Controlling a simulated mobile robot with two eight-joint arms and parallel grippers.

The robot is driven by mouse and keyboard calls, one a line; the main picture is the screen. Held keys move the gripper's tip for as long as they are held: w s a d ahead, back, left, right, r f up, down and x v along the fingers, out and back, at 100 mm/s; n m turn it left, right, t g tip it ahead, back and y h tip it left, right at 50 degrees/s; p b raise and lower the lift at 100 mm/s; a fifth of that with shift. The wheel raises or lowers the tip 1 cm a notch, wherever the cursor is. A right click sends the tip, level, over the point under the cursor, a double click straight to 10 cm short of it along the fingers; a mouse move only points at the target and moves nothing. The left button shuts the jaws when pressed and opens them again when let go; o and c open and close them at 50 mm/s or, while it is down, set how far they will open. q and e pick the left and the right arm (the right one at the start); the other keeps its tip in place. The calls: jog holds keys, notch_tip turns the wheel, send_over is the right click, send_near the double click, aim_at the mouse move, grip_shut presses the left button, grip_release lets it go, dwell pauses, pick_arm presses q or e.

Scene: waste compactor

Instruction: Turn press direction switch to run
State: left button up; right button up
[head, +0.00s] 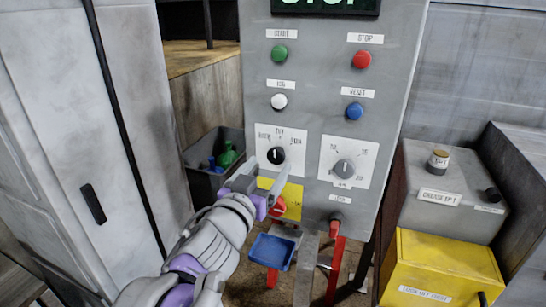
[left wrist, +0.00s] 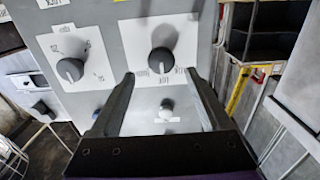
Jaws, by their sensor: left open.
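A grey control panel (head: 312,110) carries two dials. The left one, a black selector knob (head: 276,155) on a white plate, has several small word labels that I cannot read surely; it looks like the press direction switch. My left gripper (head: 264,172) is open and empty, its fingers pointing up at the panel just below this knob. In the left wrist view, which shows the panel upside down, the knob (left wrist: 163,60) lies just beyond and between the open fingertips (left wrist: 160,80), apart from them. My right gripper is not in view.
A second dial (head: 345,168) with number marks sits to the right. Green (head: 279,52), red (head: 361,60), white (head: 279,101) and blue (head: 354,111) buttons are above.

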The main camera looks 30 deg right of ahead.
aim_at(275, 156)
pick_arm(q)
jog(key=shift+p+x, duration=0.3)
jog(key=shift+x, duration=1.7)
jog(key=shift+a, duration=0.1)
jog(key=shift+c, duration=0.3)
grip_shut()
